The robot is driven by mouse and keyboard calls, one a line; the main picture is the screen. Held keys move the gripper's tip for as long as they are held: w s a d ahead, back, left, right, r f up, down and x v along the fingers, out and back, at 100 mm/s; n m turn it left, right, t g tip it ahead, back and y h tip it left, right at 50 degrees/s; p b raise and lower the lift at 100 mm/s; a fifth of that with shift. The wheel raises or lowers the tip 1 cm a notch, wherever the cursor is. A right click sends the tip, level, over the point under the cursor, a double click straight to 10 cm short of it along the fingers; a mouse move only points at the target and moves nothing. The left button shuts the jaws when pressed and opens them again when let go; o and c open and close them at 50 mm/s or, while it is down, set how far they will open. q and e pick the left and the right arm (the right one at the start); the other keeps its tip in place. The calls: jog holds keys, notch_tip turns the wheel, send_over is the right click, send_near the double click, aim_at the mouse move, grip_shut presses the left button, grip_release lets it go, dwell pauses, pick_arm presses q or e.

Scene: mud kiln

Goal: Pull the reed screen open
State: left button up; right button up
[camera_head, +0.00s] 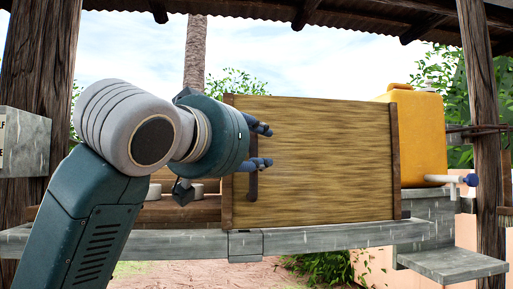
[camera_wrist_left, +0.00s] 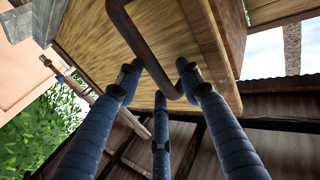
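The reed screen (camera_head: 325,165) is a tan woven panel with dark wooden side posts, standing upright on a stone ledge. It fills the upper part of the left wrist view (camera_wrist_left: 165,30). Its dark bar handle (camera_head: 253,184) is on the left side, partly hidden behind my fingers. My left gripper (camera_head: 264,146) is at the handle with its blue fingers apart. In the left wrist view the bent handle (camera_wrist_left: 143,50) reaches down between the spread fingers (camera_wrist_left: 158,82); I see no firm grip on it. My right gripper is not in view.
A yellow container (camera_head: 418,135) with a blue-ended tap (camera_head: 470,180) stands right of the screen. The stone ledge (camera_head: 180,243) runs below. Wooden posts (camera_head: 480,110) stand at both sides. Pale round items (camera_head: 153,191) sit left of the screen.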

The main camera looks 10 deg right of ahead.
pick_arm(q)
jog(key=v, duration=1.1)
jog(key=shift+s+a, duration=0.15)
jog(key=shift+s, duration=0.2)
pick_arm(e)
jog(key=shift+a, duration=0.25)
